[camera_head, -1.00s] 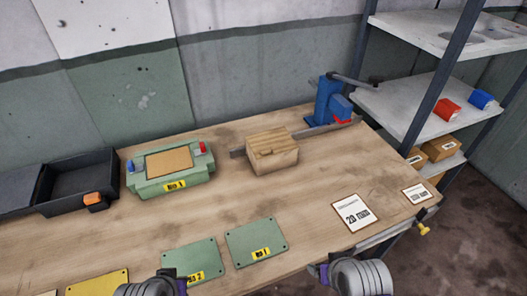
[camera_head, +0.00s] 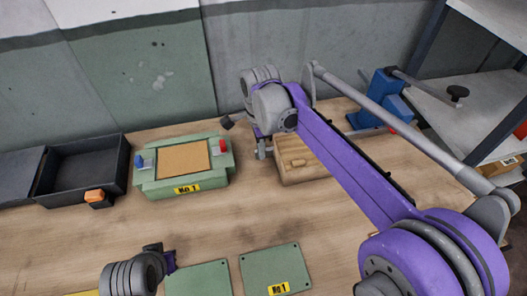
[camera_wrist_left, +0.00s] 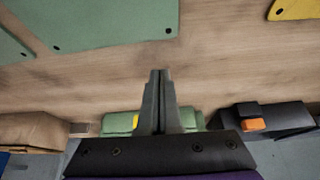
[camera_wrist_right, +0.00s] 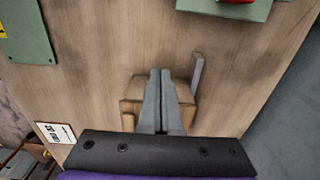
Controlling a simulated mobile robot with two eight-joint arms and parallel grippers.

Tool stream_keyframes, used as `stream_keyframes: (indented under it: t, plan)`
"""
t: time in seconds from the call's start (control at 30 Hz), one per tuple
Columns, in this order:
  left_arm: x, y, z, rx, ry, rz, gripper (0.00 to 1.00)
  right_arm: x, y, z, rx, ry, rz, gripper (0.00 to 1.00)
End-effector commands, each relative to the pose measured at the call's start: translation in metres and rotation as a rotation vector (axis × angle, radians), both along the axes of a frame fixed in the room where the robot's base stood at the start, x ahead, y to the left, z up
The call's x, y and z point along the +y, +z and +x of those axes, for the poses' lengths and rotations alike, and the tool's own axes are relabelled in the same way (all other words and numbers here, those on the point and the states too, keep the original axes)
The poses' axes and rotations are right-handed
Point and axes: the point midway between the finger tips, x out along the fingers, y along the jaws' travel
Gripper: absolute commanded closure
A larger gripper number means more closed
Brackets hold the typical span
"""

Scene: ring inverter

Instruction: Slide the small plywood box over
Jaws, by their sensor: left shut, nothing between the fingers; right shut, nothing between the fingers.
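The small plywood box (camera_head: 292,172) stands on the workbench behind my right arm, which hides part of it. In the right wrist view the box (camera_wrist_right: 130,106) shows partly behind the fingers. My right gripper (camera_head: 262,152) is shut and empty, pointing down by the box's left side; I cannot tell whether it touches. It also shows in the right wrist view (camera_wrist_right: 160,72). My left gripper (camera_wrist_left: 157,73) is shut and empty over the bench. In the head view it is mostly hidden at the bottom left.
A green fixture (camera_head: 147,190) stands left of the box, with a black bin (camera_head: 80,205) further left. Green plates (camera_head: 200,280) lie in front. A blue clamp tool (camera_head: 385,85) stands to the right. A metal strip (camera_wrist_right: 197,72) lies beside the box.

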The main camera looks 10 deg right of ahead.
Motion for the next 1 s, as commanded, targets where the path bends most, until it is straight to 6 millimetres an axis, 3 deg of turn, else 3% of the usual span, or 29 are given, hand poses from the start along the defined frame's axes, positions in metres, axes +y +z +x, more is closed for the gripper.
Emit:
stream_keyframes:
  t: [0.43, 0.7, 1.0]
  plan:
    - [0.0, -0.007, -0.002, 0.003, 0.0, 0.0, 1.0, 0.0, -0.091, -0.001, -0.001, 0.002, 0.001, 1.0]
    - [0.0, -0.001, 0.0, 0.0, 0.0, 0.0, 1.0, -0.035, -0.089, 0.001, -0.002, 0.0, 0.001, 1.0]
    - [0.0, -0.001, 0.0, 0.0, 0.0, 0.0, 1.0, -0.041, -0.09, 0.001, -0.002, 0.003, 0.001, 1.0]
